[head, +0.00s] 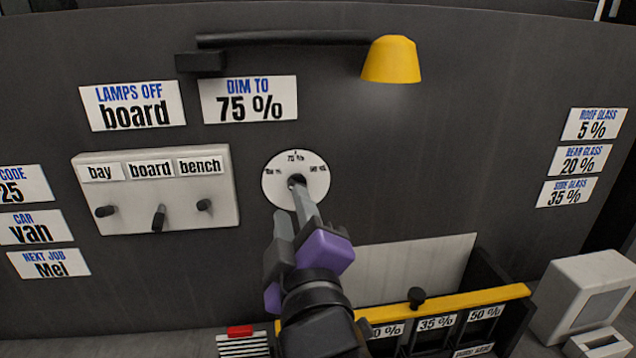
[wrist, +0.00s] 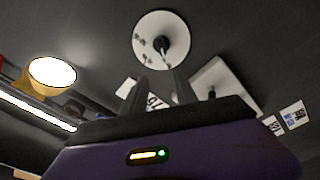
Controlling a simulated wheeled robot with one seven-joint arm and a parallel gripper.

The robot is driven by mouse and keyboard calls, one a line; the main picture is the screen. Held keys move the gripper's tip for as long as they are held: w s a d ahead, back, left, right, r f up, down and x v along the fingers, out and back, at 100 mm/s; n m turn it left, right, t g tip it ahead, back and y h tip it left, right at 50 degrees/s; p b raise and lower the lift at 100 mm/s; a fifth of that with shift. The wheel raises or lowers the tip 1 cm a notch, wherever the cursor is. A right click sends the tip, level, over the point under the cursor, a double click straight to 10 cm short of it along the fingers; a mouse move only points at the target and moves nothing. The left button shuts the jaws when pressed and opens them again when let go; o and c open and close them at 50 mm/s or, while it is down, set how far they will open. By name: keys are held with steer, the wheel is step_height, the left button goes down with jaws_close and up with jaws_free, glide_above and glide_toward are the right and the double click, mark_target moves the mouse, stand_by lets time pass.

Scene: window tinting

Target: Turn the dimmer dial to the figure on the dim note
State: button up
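The dim note (head: 249,99) on the dark wall reads "DIM TO 75 %". Below it is the dimmer dial (head: 279,189), a round white plate with "75 %" at its top and smaller figures at left and right. The dial's dark knob (head: 297,180) sits at its middle, partly covered by my fingers; its pointing direction is unclear. My gripper (head: 304,197) reaches up from below in front of the dial. In the wrist view, my gripper's fingers (wrist: 158,76) are apart with nothing between them, and the knob (wrist: 161,44) shows beyond their tips.
A switch panel (head: 180,216) with bay, board and bench levers is left of the dial. A "LAMPS OFF board" note (head: 132,105) hangs above it. A lit yellow lamp (head: 392,60) hangs upper right. A yellow-edged rack (head: 455,302) stands lower right.

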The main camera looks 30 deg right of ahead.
steer(key=w+d+f+g+p, duration=0.1)
steer(key=w+d+f+p, duration=0.1)
steer(key=w+d, duration=0.2)
steer(key=w, duration=0.3)
steer(key=shift+d+h, duration=0.15)
steer(key=shift+h, duration=0.15)
steer(key=shift+w, duration=0.1)
jaws_close()
